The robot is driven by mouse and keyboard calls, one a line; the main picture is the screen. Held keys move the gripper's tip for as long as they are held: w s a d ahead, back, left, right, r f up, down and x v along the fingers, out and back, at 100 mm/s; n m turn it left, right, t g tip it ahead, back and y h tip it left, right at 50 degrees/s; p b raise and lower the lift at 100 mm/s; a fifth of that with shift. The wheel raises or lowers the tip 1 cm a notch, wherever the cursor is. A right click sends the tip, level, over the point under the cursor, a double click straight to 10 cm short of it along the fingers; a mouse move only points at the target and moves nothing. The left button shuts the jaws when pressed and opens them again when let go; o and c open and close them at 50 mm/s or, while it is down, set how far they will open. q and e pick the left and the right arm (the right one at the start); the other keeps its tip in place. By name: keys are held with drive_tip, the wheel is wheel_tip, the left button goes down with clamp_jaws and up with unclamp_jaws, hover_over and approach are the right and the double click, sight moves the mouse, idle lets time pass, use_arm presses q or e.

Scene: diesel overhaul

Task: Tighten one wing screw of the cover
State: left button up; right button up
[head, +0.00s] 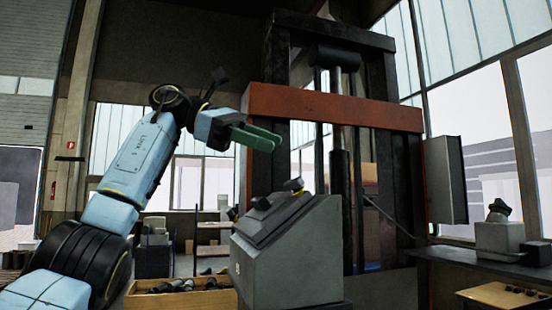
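A grey housing (290,255) with a sloped top stands in the middle, in front of a tall press. A darker flat cover (275,218) lies on the slope. My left gripper (262,138), with green fingers, is in the air above and behind-looking, apart from the cover and screws. The gap between its fingers is unclear. My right gripper is out of view.
The press frame with an orange crossbeam (330,106) rises close to my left gripper. A wooden crate (200,303) of dark parts stands left of the housing. A dark bench (480,261) with a grey block is at the right. A grey panel (445,180) hangs on the press.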

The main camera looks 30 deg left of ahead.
use_arm(q)
drive_tip(key=f+n+y, duration=0.1)
drive_tip(key=n+y, duration=0.4)
drive_tip(key=n, duration=0.6)
drive_tip(key=w+d+f+n+t+y, duration=0.1)
drive_tip(key=n+y, duration=0.4)
drive_tip(key=n, duration=0.6)
drive_tip(key=f+n+t+y, duration=0.1)
drive_tip(key=n+y, duration=0.4)
drive_tip(key=n, duration=0.6)
drive_tip(key=shift+w+d+f+n+b, duration=0.15)
drive_tip(key=shift+w+d+n+b, duration=0.15)
drive_tip(key=shift+w+b, duration=0.1)
drive_tip(key=shift+w+d+f, duration=0.1)
drive_tip(key=shift+w, duration=0.2)
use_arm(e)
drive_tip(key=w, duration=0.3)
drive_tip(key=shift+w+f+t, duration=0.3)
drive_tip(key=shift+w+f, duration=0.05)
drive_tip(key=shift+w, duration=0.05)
